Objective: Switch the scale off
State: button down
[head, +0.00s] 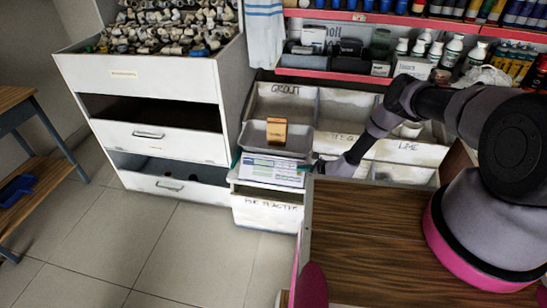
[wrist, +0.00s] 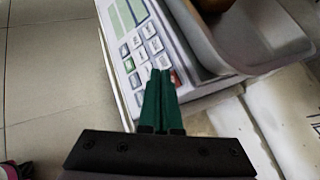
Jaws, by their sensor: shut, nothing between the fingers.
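The scale (head: 270,171) stands on a white bin in the head view, with a grey pan on top and a keypad panel in front. In the wrist view its white panel (wrist: 109,40) shows a greenish display, several grey keys and a red key (wrist: 175,78) at the near end. My gripper (head: 306,166) is at the right end of the panel. In the wrist view my gripper (wrist: 160,73) has its green fingers shut and empty, tips over the keypad beside the red key. I cannot tell whether the tips touch it. The fingers hide part of the near keys.
An orange-brown box (head: 276,131) sits in the grey pan (head: 246,137), whose rim is close to my fingers. A wooden counter (head: 360,235) is at the right. White drawers (head: 150,140) stand at the left. The tiled floor (head: 190,245) in front is clear.

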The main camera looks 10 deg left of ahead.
jog(key=shift+s+r, duration=0.1)
jog(key=s+r, duration=0.4)
dwell(0.4)
